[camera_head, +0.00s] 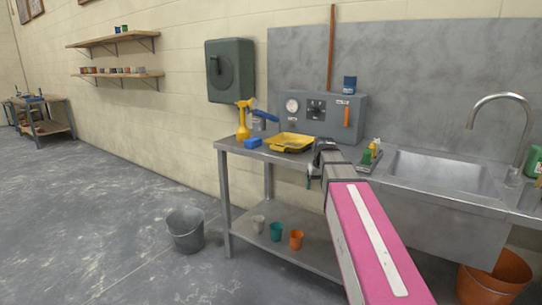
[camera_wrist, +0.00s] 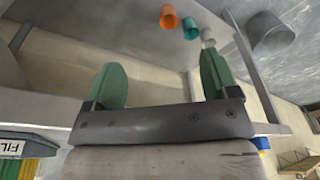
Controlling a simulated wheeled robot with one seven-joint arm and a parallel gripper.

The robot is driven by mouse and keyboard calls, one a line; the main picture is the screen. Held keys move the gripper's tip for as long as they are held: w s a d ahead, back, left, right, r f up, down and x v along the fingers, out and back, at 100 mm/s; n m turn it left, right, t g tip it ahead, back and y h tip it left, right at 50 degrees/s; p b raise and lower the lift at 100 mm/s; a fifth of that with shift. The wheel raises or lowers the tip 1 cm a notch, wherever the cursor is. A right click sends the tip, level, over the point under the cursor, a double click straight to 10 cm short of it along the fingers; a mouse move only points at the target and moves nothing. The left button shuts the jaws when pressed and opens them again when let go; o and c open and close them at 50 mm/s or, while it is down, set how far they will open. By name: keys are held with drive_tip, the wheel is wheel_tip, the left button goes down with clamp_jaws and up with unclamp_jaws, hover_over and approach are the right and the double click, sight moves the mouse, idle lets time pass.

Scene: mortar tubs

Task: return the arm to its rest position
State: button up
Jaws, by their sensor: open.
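My gripper (camera_head: 312,178) is in front of the front edge of the steel bench, just past the end of my pink arm link, and is partly hidden by my own arm in the head view. In the wrist view my gripper (camera_wrist: 160,80) shows two green fingers spread wide apart with nothing between them. My arm reaches forward from the lower right of the head view toward the bench.
The steel bench (camera_head: 232,150) holds a yellow tray (camera_head: 290,143), a yellow spray bottle (camera_head: 243,120) and a grey control box (camera_head: 330,115). Cups, one orange (camera_head: 296,240), stand on its lower shelf. A sink (camera_head: 445,172) is at right. A grey bucket (camera_head: 186,230) stands on open floor at left.

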drive_tip(key=s+f+g, duration=0.1)
drive_tip(key=s+f, duration=0.8)
drive_tip(key=f, duration=0.3)
drive_tip(key=s+f+m+g, duration=0.1)
drive_tip(key=s+f, duration=0.9)
drive_tip(key=f, duration=0.3)
drive_tip(key=shift+a, duration=0.15)
